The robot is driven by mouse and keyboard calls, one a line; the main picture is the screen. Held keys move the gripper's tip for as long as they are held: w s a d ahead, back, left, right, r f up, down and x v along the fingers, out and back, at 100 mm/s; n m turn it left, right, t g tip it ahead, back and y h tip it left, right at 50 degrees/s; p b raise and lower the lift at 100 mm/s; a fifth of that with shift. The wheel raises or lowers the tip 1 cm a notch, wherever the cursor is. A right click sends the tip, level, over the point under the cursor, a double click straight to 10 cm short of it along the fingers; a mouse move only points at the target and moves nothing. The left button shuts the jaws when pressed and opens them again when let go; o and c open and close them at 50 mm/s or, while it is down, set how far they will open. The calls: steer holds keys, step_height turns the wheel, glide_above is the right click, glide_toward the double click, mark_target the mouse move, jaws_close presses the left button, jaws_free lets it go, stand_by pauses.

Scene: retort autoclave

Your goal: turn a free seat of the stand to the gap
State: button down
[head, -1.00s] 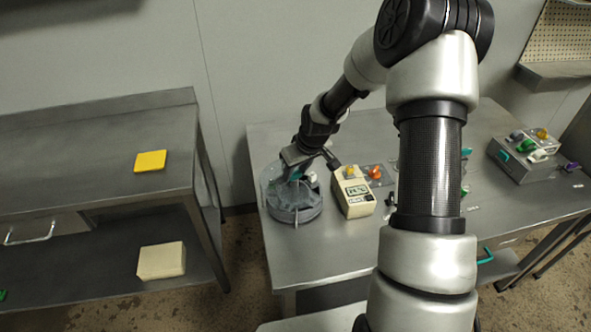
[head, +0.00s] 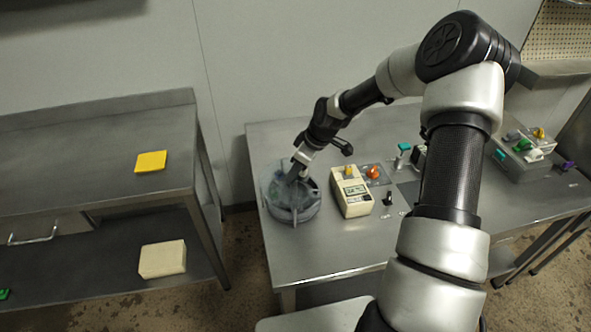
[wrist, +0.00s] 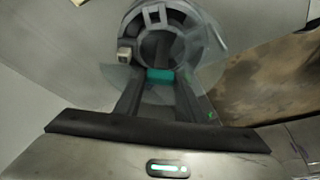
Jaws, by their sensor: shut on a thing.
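The stand is a round grey turntable (head: 291,214) with upright dividers, inside a clear curved guard, at the left end of the right-hand table. My gripper (head: 293,179) reaches down into it from the upper right. In the wrist view my gripper (wrist: 160,88) is shut on a teal piece (wrist: 160,75) between its fingertips, beside the stand's grey ring (wrist: 201,50). A small beige block (wrist: 124,55) sits in the stand, left of the ring. Which seats are free and where the guard's gap lies, I cannot tell clearly.
A beige device (head: 352,207) with a display stands close right of the stand, with an orange knob (head: 373,172) beside it. A grey box with coloured handles (head: 524,165) is at the right. The left bench holds a yellow pad (head: 151,161) and, below, a cream block (head: 162,259).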

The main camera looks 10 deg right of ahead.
steer(key=shift+w+d+n+g, duration=0.1)
steer(key=shift+n+g, duration=0.5)
steer(key=shift+n, duration=1.1)
steer(key=shift+n+y, duration=0.3)
steer(key=shift+n, duration=0.2)
steer(key=c, duration=1.2)
jaws_free()
steer(key=shift+o, duration=0.2)
steer(key=shift+r, duration=0.1)
steer(key=v, duration=1.7)
steer(key=shift+w, duration=0.3)
steer(key=shift+d, duration=0.1)
